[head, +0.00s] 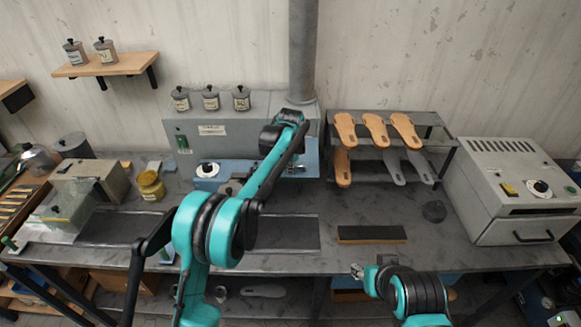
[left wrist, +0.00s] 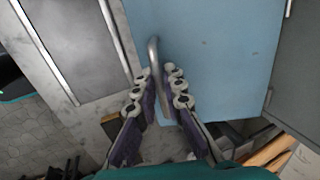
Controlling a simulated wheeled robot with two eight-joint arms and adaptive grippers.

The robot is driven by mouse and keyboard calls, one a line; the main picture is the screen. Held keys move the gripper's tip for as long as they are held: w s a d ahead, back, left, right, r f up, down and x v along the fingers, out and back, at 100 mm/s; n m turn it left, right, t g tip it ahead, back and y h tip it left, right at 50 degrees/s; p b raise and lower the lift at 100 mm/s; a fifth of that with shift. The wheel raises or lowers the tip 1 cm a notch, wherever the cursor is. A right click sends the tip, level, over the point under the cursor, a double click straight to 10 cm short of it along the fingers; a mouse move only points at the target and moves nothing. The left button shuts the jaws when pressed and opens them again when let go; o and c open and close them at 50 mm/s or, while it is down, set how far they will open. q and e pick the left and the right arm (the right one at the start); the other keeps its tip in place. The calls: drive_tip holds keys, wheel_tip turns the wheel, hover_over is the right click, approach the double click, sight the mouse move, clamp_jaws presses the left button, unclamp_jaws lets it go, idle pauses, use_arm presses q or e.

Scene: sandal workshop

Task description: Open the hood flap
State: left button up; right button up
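The grey hood (head: 215,132) stands at the back of the bench, under a vertical duct. A light blue panel (head: 310,160), which looks like its flap, shows at the hood's front, partly hidden by my left arm. The blue panel fills much of the left wrist view (left wrist: 215,60), with a bent metal handle (left wrist: 153,52) on it. My left gripper (left wrist: 159,82) has its fingers apart, one on each side of the handle; I see a gap, and contact is not clear. My right gripper (head: 357,270) is low at the bench's front edge, small and partly hidden by its wrist.
A shoe rack (head: 385,150) with several sandal soles and a grey oven-like box (head: 510,185) stand to the right. A yellow jar (head: 151,186) and a clear-covered box (head: 62,212) are at left. A dark block (head: 372,234) lies near the bench's front edge.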

use_arm(q)
drive_tip(key=shift+r, duration=0.1)
drive_tip(key=v, duration=1.1)
drive_tip(key=shift+s+r, duration=0.15)
drive_tip(key=shift+r, duration=0.2)
drive_tip(key=s+a+f+n+t+b, duration=0.1)
drive_tip(key=s+a+f+n+b, duration=0.1)
drive_tip(key=s+a+n+b, duration=0.5)
drive_tip(key=s+a+f+n+t+b, duration=0.15)
drive_tip(key=s+a, duration=0.25)
drive_tip(key=s, duration=0.8)
drive_tip(key=s+a+f+n+b, duration=0.3)
drive_tip(key=s+f+n, duration=0.1)
drive_tip(key=s+f, duration=0.4)
drive_tip(key=s+a+f+n+t+b, duration=0.1)
drive_tip(key=s+a+f+n+b, duration=0.2)
drive_tip(key=s+f, duration=0.6)
drive_tip(key=shift+s+f+n, duration=0.3)
drive_tip(key=shift+s+n, duration=0.4)
drive_tip(key=shift+n, duration=0.55)
drive_tip(key=shift+c, duration=0.3)
